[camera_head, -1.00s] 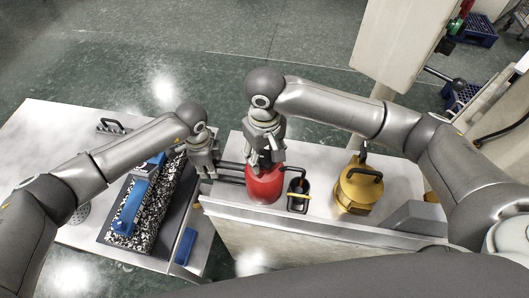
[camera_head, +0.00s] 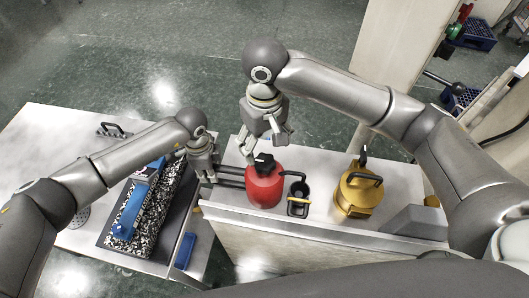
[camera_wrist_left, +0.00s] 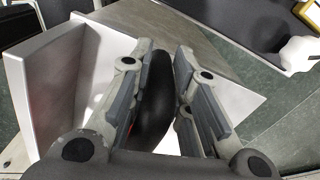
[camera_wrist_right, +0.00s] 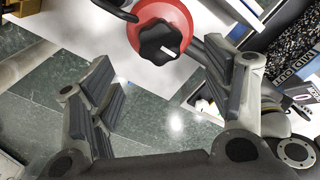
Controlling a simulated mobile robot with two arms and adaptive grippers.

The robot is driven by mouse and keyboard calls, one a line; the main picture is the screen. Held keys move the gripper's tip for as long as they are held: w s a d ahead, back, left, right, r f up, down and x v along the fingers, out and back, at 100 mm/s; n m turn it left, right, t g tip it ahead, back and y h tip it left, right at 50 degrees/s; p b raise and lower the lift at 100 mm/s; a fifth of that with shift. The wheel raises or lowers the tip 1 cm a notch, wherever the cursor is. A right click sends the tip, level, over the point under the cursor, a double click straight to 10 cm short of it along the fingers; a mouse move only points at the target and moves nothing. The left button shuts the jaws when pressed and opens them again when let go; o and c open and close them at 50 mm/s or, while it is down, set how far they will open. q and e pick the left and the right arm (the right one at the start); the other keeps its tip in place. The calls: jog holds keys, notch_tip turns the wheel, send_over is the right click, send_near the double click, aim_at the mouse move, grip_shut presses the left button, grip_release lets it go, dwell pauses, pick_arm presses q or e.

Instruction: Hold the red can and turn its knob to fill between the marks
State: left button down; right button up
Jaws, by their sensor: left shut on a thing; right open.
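The red can (camera_head: 264,188) stands upright on the narrow bench, with a black knob (camera_head: 264,163) on top. In the right wrist view the knob (camera_wrist_right: 160,42) carries a white pointer line. My left gripper (camera_head: 207,174) is shut on the can's black handle; the left wrist view shows this handle (camera_wrist_left: 156,85) between the fingers. My right gripper (camera_head: 262,138) is open and empty, above and behind the knob, apart from it. A small black vessel (camera_head: 299,192) with a yellow part stands beside the can, under its black spout. Its marks and level are too small to read.
A yellow can (camera_head: 357,192) with a black handle stands to the right on the bench. A grey block (camera_head: 413,220) sits near the bench's right end. On the left table, a blue tool (camera_head: 131,209) rests on a speckled slab (camera_head: 160,215).

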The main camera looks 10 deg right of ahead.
aim_at(264, 161)
notch_tip(264, 161, up, 5)
jog(key=shift+r, duration=0.1)
dwell(1.4)
pick_arm(q)
jog(key=c, duration=1.4)
grip_release()
jog(key=shift+o, duration=0.7)
jog(key=shift+r, duration=0.25)
notch_tip(264, 161, up, 12)
jog(key=shift+f, duration=0.25)
